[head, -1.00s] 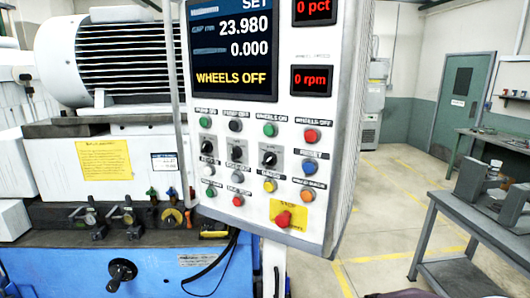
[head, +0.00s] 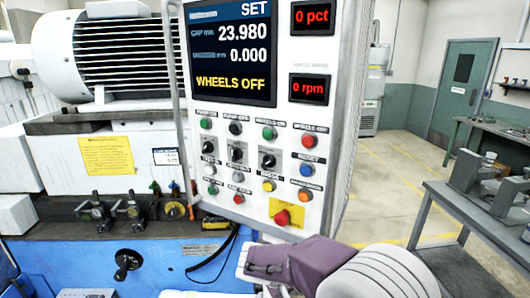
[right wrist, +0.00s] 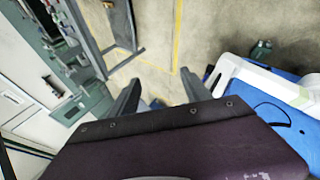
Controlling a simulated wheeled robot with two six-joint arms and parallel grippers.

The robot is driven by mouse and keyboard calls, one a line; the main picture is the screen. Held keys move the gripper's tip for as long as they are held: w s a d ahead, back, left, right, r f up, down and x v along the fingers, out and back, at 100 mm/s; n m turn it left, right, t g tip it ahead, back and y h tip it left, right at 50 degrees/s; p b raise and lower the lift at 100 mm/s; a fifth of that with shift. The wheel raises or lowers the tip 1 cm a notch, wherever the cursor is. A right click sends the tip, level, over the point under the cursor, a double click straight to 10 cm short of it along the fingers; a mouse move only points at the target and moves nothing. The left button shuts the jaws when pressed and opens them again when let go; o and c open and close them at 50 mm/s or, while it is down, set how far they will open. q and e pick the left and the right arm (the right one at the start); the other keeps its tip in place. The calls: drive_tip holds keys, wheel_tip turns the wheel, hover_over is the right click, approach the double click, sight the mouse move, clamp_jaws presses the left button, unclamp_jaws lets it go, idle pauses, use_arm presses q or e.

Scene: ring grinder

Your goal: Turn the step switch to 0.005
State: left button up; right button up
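The control panel (head: 218,190) of the grinder faces me in the head view. Three black rotary switches sit in a row on it: left (head: 208,148), middle (head: 236,155) and right (head: 268,160). Their labels and scale marks are too small to read, so I cannot tell which is the step switch or its setting. My right gripper (right wrist: 158,92) shows two separated fingers in the right wrist view, with nothing between them. In the head view my right arm is below the panel's lower right, apart from the switches. My left gripper is not in view.
The display (head: 232,52) reads 23.980, 0.000 and WHEELS OFF. Coloured push buttons surround the switches, and a red stop button (head: 282,218) sits low on the panel. A handle bar (head: 179,100) runs along the panel's left side. A grey table (head: 480,220) stands at right.

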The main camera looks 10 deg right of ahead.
drive_tip(key=w+a+r+t+h+p, duration=0.1)
drive_tip(key=w+a+r+t, duration=0.25)
drive_tip(key=r, duration=0.45)
drive_tip(key=w+a+r+t+h+p, duration=0.1)
drive_tip(key=w+a+r+t, duration=0.2)
drive_tip(key=w+a+r, duration=0.35)
drive_tip(key=m+t+h+p, duration=0.1)
drive_tip(key=m+t, duration=0.1)
drive_tip(key=t, duration=0.2)
approach(266, 165)
drive_tip(key=p+x, duration=0.6)
drive_tip(key=x, duration=0.3)
drive_tip(key=shift+w+d+r, duration=0.1)
drive_tip(key=shift+w, duration=0.05)
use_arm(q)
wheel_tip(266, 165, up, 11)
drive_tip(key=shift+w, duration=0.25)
use_arm(e)
drive_tip(key=c, duration=0.3)
clamp_jaws()
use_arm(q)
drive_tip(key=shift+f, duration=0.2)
